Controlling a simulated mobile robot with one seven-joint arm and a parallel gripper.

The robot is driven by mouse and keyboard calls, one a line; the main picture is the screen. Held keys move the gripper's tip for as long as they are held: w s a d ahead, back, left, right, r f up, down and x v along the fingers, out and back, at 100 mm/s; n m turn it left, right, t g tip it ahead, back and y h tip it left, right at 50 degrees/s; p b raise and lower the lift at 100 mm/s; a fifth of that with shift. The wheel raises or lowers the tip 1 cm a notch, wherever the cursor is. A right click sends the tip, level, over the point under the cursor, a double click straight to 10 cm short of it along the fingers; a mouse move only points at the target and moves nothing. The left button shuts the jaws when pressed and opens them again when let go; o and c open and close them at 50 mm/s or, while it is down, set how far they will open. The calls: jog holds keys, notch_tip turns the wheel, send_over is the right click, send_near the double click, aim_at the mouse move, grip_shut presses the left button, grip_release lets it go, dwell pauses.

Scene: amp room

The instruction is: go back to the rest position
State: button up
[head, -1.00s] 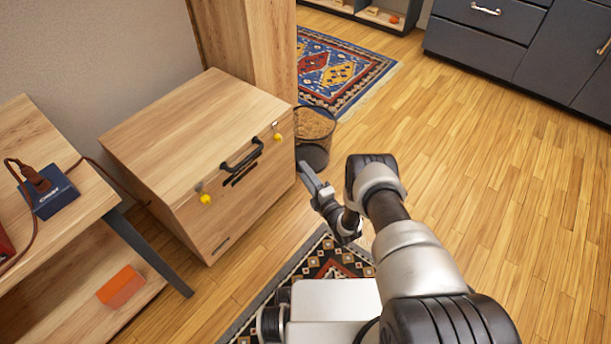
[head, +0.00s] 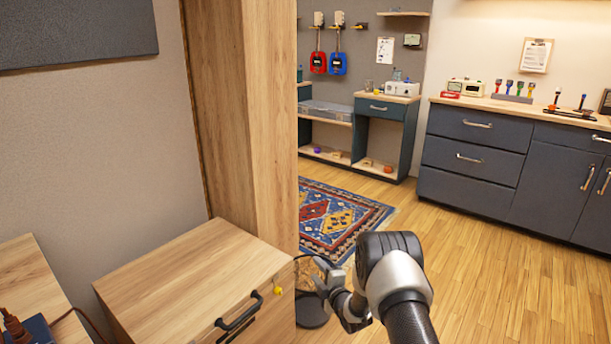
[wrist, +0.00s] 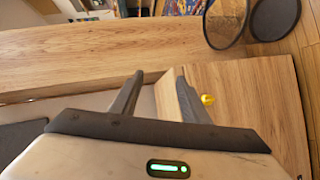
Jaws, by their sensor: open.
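My gripper (head: 322,283) shows at the lower middle of the head view, just right of the wooden cabinet (head: 190,280) and in front of the dark bin (head: 313,308). In the wrist view its two dark fingers (wrist: 158,80) stand apart with nothing between them. The cabinet has a black handle (head: 240,318) and a yellow knob (head: 278,291) on its front. A yellow knob (wrist: 208,99) also shows in the wrist view, just right of the fingers. The lower part of the cabinet is out of the head view.
A wooden post (head: 250,120) rises behind the cabinet. A table (head: 30,290) with a blue box (head: 38,330) is at the lower left. A patterned rug (head: 340,220) lies beyond the bin. Dark drawers (head: 470,150) line the back right. The wooden floor (head: 500,290) at right is clear.

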jog(key=w+d+r+m+g+h, duration=0.1)
jog(key=d+r+m+h, duration=0.25)
jog(key=r, duration=1.25)
jog(key=s+d+r+m+g+h, duration=0.1)
jog(key=s+d+r+m, duration=0.2)
jog(key=s+r, duration=0.35)
jog(key=s+d+r+m+g+h, duration=0.1)
jog(key=s+d+r+m, duration=0.2)
jog(key=r, duration=0.6)
jog(key=s+d+r+m+g, duration=0.1)
jog(key=s+r+m+g, duration=0.2)
jog(key=s, duration=0.7)
jog(key=s+r+m, duration=0.3)
jog(key=s+r, duration=0.1)
jog(key=s, duration=0.6)
jog(key=s+m+g+p, duration=0.25)
jog(key=s+m, duration=0.25)
jog(key=s, duration=1.5)
notch_tip(320, 180, up, 27)
jog(key=p, duration=2.5)
jog(key=shift+a+f+p, duration=0.15)
jog(key=shift+a+p, duration=0.1)
jog(key=shift+p, duration=0.05)
jog(key=shift+f+n, duration=0.1)
jog(key=shift+n, duration=0.15)
jog(key=shift+c, duration=1.2)
jog(key=shift+a, duration=0.1)
jog(key=shift+c, duration=0.2)
